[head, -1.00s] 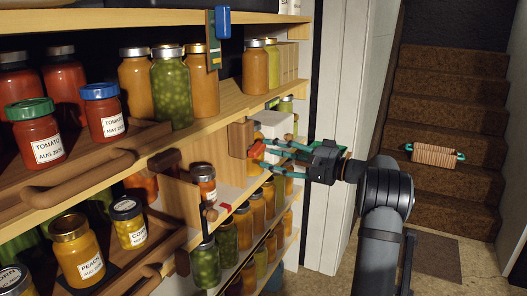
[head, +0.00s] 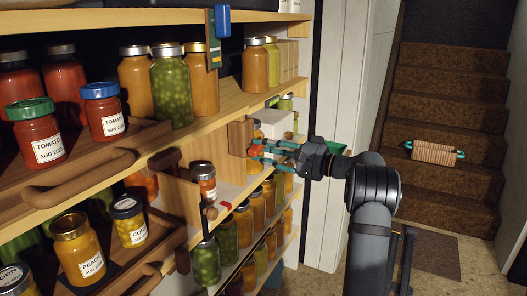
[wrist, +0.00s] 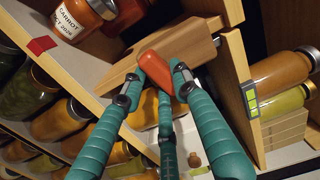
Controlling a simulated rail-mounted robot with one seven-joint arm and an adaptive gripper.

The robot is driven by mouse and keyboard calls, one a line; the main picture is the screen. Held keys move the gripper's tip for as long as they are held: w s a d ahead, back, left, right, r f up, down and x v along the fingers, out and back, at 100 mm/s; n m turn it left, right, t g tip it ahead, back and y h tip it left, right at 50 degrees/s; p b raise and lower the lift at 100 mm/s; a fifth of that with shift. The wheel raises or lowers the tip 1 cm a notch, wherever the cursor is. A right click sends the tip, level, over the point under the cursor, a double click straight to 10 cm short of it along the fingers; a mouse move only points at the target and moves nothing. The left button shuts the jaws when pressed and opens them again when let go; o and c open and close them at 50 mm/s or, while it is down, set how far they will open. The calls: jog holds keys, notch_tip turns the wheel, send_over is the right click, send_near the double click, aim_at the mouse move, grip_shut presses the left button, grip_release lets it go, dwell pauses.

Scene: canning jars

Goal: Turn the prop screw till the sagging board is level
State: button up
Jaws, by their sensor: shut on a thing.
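The prop screw's red-orange handle (head: 256,150) sits at the front of a wooden block (head: 240,136) under the shelf board (head: 233,101). My gripper (head: 262,150) reaches it from the right, its teal fingers drawn together. In the wrist view the red handle (wrist: 155,72) lies between the fingertips (wrist: 155,82), and my gripper is shut on it. The handle points towards the camera at a slant. A yellow-green vial (wrist: 251,98) is fixed on the board's edge in the wrist view. The screw's thread is hidden.
Jars crowd the shelves, including a carrot jar (wrist: 78,22) close by the fingers and a small jar (head: 204,180) left of the gripper. A red tag (head: 226,206) marks the lower shelf edge. Open floor (head: 322,284) lies right of the shelves.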

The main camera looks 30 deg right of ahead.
jog(key=c, duration=0.5)
jog(key=m, duration=0.4)
jog(key=shift+s+a+m, duration=0.1)
jog(key=shift+a+m, duration=0.05)
jog(key=shift+m, duration=0.15)
jog(key=m+p, duration=0.3)
jog(key=m, duration=0.2)
jog(key=shift+s+a+r+m, duration=0.1)
jog(key=shift+m, duration=0.2)
jog(key=m+p, duration=0.3)
jog(key=shift+a+r+m, duration=0.1)
jog(key=shift+m, duration=0.2)
jog(key=m+p, duration=0.3)
jog(key=shift+s+a+m, duration=0.1)
jog(key=shift+s+m, duration=0.05)
jog(key=shift+m, duration=0.15)
jog(key=shift+m+p, duration=1.7)
jog(key=shift+p, duration=0.05)
